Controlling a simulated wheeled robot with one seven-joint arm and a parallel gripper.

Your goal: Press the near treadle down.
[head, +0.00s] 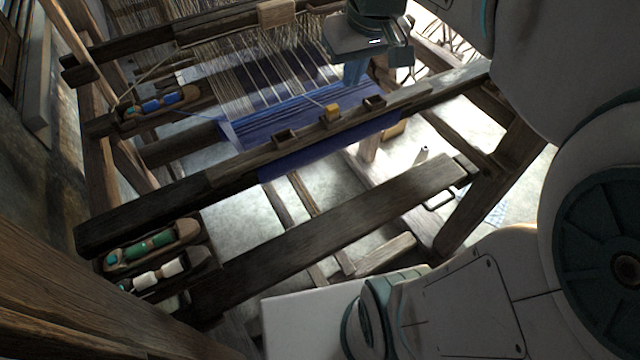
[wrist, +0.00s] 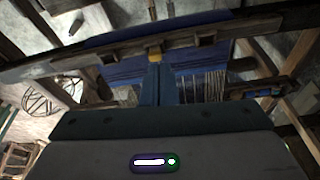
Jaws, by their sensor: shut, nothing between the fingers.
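Two narrow wooden bars that look like the treadles show low under the loom in the head view, between the front beam and the bench: a left bar (head: 277,202) and a right bar (head: 305,193). I cannot tell for sure which is the near treadle. Their far ends are hidden by the beam and the blue cloth. My gripper (head: 354,80) is shut and empty, its blue-grey fingers pointing down over the blue cloth behind the front beam, well away from the bars. The shut fingers also show in the wrist view (wrist: 158,72).
The dark front beam (head: 240,172) and wide bench plank (head: 350,222) cross above the bars. A yellow block (head: 331,112) sits on the front beam. Blue cloth (head: 300,115) and warp threads fill the loom. Shuttles lie in trays at left, including a green one (head: 150,245).

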